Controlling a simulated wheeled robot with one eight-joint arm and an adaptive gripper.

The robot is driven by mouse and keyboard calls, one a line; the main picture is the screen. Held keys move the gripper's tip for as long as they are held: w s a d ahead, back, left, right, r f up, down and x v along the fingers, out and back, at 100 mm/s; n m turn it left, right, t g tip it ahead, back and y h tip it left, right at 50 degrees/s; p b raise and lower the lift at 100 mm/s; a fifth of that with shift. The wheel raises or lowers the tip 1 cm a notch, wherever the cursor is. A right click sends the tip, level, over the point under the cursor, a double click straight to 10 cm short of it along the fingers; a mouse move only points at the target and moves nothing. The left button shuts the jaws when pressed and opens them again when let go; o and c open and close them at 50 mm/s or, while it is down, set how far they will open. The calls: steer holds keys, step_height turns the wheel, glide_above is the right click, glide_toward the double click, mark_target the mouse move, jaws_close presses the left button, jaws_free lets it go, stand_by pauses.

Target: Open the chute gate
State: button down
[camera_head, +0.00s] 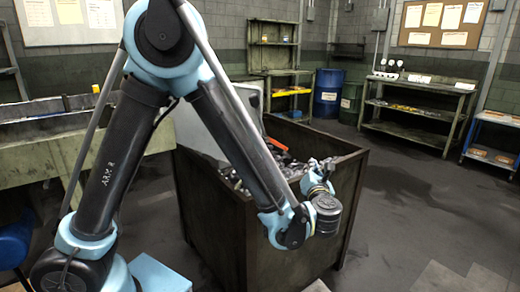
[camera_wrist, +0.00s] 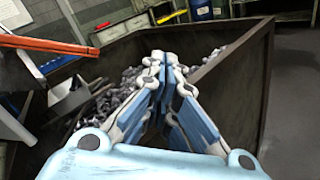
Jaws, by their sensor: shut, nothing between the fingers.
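An orange-red bar (camera_wrist: 45,44), which looks like the chute gate's handle, runs in from the left edge of the wrist view. It also shows in the head view (camera_head: 277,143), partly behind my arm. Grey metal panels, seemingly the chute (camera_wrist: 20,120), lie below it at the left. My gripper (camera_wrist: 166,60) is shut and empty, its fingertips together over the bin, to the right of the bar and apart from it. In the head view my gripper (camera_head: 318,171) is small beyond my wrist. My arm hides much of the chute, and I cannot tell the gate's position.
A dark, rusty metal bin (camera_head: 300,240) holds many small metal pieces (camera_wrist: 120,98); its walls stand close around my gripper. A workbench (camera_head: 420,108), a blue drum (camera_head: 327,95) and shelves stand at the back. The floor right of the bin is free.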

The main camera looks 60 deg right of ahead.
steer(key=w+a+n+t+y, duration=0.4)
steer(key=w+n+t+y, duration=0.15)
steer(key=w+t, duration=0.5)
steer(key=w+d+r+g, duration=0.1)
steer(key=w+d+r, duration=0.1)
steer(key=w+d, duration=0.3)
steer(key=w, duration=0.4)
steer(key=shift+w+d+r, duration=0.2)
